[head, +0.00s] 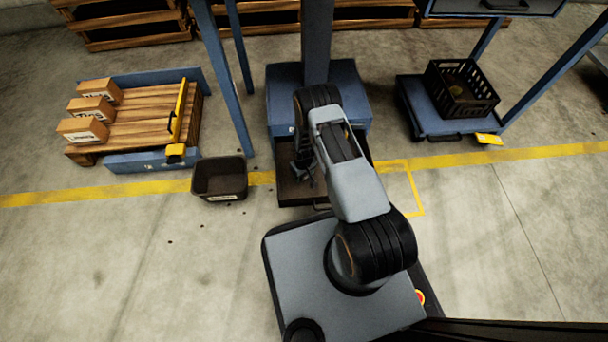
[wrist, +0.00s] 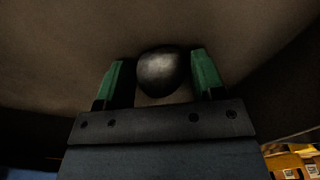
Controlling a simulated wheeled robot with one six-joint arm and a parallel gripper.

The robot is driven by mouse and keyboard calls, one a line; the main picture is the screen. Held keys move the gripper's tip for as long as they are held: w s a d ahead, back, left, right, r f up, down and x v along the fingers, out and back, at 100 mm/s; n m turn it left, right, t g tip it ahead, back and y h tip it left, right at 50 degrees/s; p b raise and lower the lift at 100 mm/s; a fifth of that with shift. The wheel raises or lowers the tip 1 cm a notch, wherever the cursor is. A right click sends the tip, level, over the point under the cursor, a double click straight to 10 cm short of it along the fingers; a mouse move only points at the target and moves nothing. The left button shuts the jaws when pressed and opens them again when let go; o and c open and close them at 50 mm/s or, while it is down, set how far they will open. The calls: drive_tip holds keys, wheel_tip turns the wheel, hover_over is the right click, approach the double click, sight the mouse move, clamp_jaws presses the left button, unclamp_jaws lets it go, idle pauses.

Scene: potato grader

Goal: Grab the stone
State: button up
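In the wrist view, a dark grey rounded stone (wrist: 160,72) sits on a brown surface, between the green-padded fingers of my gripper (wrist: 160,82). The fingers stand open on both sides of it, with a small gap showing at each side. In the head view, my gripper (head: 303,168) reaches down over a brown tray (head: 296,192) at the foot of the blue machine. My arm covers part of this tray, and I cannot make out the stone there.
A black bin (head: 220,180) stands on the floor left of the tray. A blue machine base (head: 345,95) rises behind it. A pallet (head: 150,118) with boxes is at left. A black crate (head: 461,90) sits on a blue cart (head: 425,110) at right. The front floor is clear.

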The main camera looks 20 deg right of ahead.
drive_tip(key=c, duration=0.7)
